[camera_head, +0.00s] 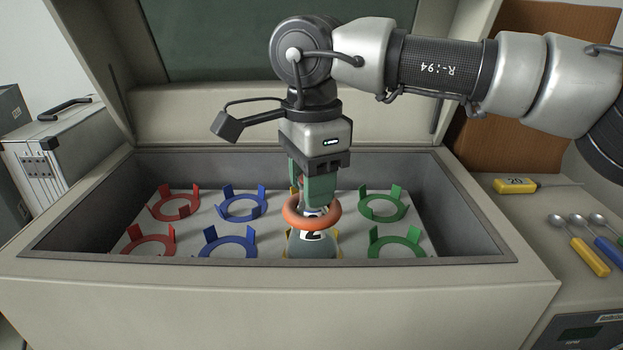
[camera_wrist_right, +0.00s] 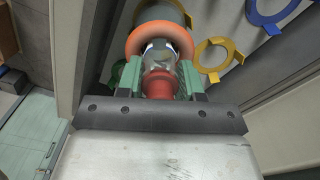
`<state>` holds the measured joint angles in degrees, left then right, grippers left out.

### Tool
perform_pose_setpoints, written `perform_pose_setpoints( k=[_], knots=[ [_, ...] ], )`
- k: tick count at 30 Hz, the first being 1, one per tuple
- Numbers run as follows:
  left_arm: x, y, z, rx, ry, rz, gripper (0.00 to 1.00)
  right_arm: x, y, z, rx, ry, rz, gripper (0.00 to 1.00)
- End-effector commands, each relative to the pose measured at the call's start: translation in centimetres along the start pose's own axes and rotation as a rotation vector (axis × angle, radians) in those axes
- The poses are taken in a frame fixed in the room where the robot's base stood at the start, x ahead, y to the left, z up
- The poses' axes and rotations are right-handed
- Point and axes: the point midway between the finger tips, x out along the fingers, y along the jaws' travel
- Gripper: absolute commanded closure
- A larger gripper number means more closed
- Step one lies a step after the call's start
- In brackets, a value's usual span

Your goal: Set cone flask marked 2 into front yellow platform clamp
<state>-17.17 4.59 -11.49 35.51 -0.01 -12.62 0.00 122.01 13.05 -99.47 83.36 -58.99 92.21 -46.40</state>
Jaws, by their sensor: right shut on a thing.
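The cone flask (camera_head: 313,246) has a grey-green body with a dark 2 on a white label and an orange ring (camera_head: 311,212) around its neck. In the wrist view its body (camera_wrist_right: 163,11) shows beyond the ring, with a red stopper (camera_wrist_right: 160,83) nearest me. My right gripper (camera_head: 318,190) points down and is shut on the flask's neck. The flask stands upright over the front yellow clamp, whose edge (camera_head: 340,257) barely shows. I cannot tell whether it is seated. An empty yellow clamp (camera_wrist_right: 201,62) lies beside it. My left gripper is not in view.
The clamps sit in a deep open box with a front rim (camera_head: 270,258). Empty red clamps (camera_head: 150,240), blue clamps (camera_head: 230,241) and green clamps (camera_head: 397,241) flank the flask. Spoons and a yellow-handled tool (camera_head: 515,186) lie on the right bench.

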Motion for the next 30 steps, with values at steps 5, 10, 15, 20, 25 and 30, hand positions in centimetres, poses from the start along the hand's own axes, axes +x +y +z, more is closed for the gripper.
perform_pose_setpoints(
  k=[5,10,15,20,25,30],
  knots=[
    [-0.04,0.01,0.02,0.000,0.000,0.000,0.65,-0.14,-0.01,-0.01,0.000,-0.001,-0.002,1.00],
    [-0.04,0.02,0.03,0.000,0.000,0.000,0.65,-0.14,-0.01,-0.01,0.000,-0.001,-0.002,0.45],
    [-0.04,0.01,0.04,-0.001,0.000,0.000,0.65,-0.09,-0.01,-0.01,0.000,-0.001,-0.001,0.34],
    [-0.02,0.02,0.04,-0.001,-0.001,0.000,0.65,0.04,0.00,-0.01,0.000,0.000,0.001,0.25],
    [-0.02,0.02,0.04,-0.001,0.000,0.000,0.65,0.01,0.00,0.00,0.000,0.000,0.000,0.04],
    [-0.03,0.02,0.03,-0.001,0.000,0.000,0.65,-0.02,0.00,0.00,0.000,0.000,0.000,0.04]
  ],
)
